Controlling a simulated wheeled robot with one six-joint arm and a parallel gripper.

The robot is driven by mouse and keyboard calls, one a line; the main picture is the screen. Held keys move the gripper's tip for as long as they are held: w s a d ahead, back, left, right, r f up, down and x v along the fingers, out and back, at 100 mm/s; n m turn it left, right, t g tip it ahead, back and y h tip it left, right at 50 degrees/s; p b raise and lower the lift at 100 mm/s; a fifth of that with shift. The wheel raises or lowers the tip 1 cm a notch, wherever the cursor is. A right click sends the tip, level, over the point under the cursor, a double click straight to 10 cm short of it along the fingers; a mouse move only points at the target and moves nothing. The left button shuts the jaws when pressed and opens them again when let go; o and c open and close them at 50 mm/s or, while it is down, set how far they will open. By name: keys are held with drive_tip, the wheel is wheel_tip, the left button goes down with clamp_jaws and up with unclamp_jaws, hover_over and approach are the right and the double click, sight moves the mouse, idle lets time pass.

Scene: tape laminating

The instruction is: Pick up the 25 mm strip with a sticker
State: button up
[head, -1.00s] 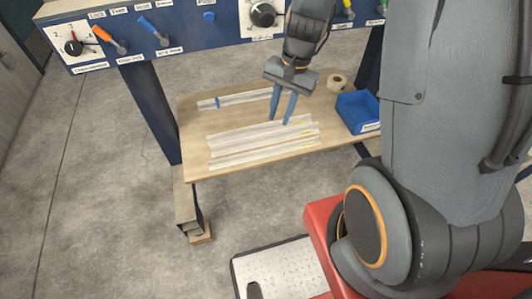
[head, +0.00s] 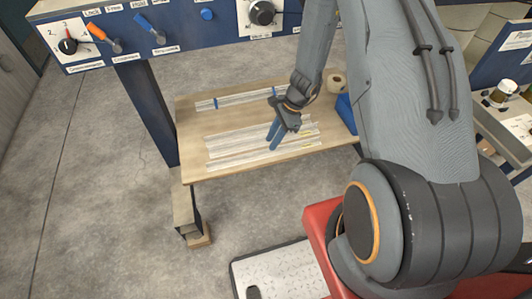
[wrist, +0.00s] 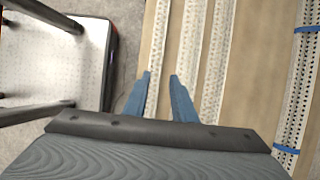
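Several pale, perforated metal-like strips (head: 232,150) lie side by side on the front of the wooden table (head: 193,128). Small yellow stickers (head: 307,132) show near the right ends of some of them; strip widths cannot be read. In the wrist view three of these strips (wrist: 187,45) run up the picture, and no sticker is seen there. My gripper (head: 271,138) is above the front strips, near their right part. In the wrist view its blue fingers (wrist: 160,76) are apart with nothing held, over the strip closest to the table's edge. Contact cannot be told.
Another strip bundle (head: 240,97) with blue bands lies at the back of the table. A tape roll (head: 336,83) and a blue bin (head: 345,112), partly hidden by my arm, are on the right. A control panel (head: 180,30) overhangs the back.

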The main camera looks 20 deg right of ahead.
sight(266, 154)
drive_tip(key=shift+a+p+x, duration=0.25)
drive_tip(key=shift+p+x, duration=0.15)
drive_tip(key=shift+x, duration=1.65)
drive_tip(key=shift+r, duration=0.1)
clamp_jaws()
drive_tip(key=shift+r, duration=0.1)
